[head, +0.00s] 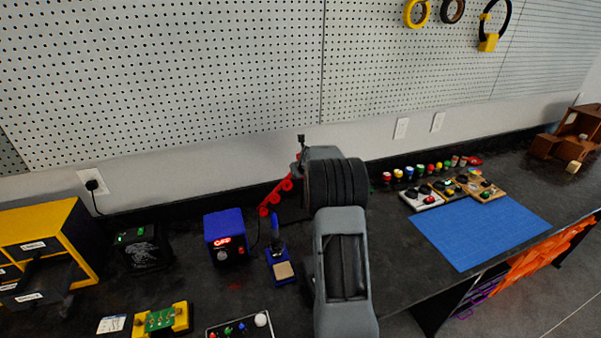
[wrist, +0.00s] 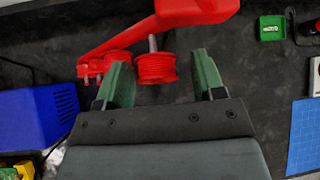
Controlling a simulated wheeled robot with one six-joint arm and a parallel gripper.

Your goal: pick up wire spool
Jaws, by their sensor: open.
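The wire spool (wrist: 155,69) is a red reel of wire in the wrist view, hanging on a peg under a red holder (wrist: 140,38). My gripper (wrist: 166,72) is open, with green fingers either side of the spool; the left finger is close to it and the right finger stands farther off. I cannot tell whether the fingers touch it. In the head view, part of the red holder (head: 276,194) shows left of my arm. The spool and my gripper are hidden there behind my arm.
A blue soldering station (head: 226,236) and a soldering iron stand (head: 280,266) sit left of my arm. A pegboard wall (head: 200,70) rises behind the black bench.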

